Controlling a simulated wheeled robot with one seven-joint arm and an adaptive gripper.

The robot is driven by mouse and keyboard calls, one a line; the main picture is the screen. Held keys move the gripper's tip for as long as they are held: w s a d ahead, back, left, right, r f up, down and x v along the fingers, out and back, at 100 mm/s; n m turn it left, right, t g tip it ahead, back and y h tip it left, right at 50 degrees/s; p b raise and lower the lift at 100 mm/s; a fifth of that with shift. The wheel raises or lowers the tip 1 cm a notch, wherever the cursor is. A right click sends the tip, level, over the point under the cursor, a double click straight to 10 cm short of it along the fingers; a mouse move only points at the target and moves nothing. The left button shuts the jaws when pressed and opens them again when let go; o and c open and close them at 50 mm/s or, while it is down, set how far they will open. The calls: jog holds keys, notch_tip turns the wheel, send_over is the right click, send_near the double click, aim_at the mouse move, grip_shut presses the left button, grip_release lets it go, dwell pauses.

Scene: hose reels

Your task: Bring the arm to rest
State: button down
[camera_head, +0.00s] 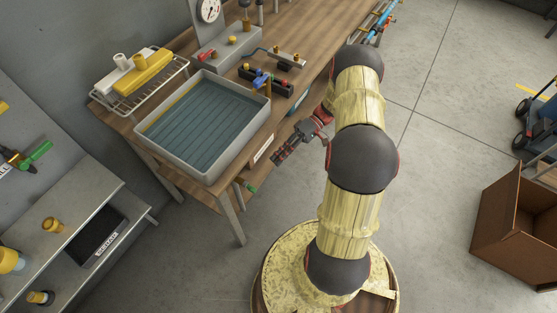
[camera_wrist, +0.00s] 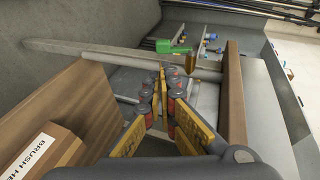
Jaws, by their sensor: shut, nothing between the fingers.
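My gripper (camera_head: 281,157) shows in the head view at the front edge of the wooden workbench (camera_head: 313,74), beside and below the bench top. It points to the left and down, with its fingers together and nothing between them. In the wrist view my gripper (camera_wrist: 164,80) shows its two fingers meeting at the tips. My arm rises from its base with yellow, worn-looking sleeves and dark joints, and bends over toward the bench.
A grey tray (camera_head: 165,165) with a blue-green inside stands on the bench, close to my gripper. A wire rack (camera_head: 125,103) and a gauge (camera_head: 209,10) stand behind it. A cardboard box (camera_head: 507,250) stands at the right. Open floor (camera_head: 440,130) lies right of my arm.

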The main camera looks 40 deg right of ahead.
dwell(0.6)
jog(key=s+f+m+g+h, duration=0.1)
jog(key=s+f+m+h, duration=0.15)
jog(key=s+m, duration=0.3)
jog(key=s+a+r+m+h, duration=0.15)
jog(key=r+h, duration=0.35)
jog(key=r, duration=0.5)
jog(key=s+a+r+h, duration=0.1)
jog(key=a+r+h, duration=0.3)
jog(key=r, duration=0.7)
jog(key=s+a+r+n+t+h, duration=0.1)
jog(key=a+r+t, duration=0.1)
jog(key=r, duration=0.3)
jog(key=s+a+r+n+t, duration=0.2)
jog(key=a+r+t, duration=0.1)
jog(key=r, duration=0.3)
jog(key=s+a+r+n+t+h, duration=0.1)
jog(key=a+r+n+t, duration=0.1)
jog(key=a+r, duration=0.2)
jog(key=shift+s+a+r+h, duration=0.25)
jog(key=shift+a+r+h, duration=0.15)
jog(key=shift+r, duration=0.35)
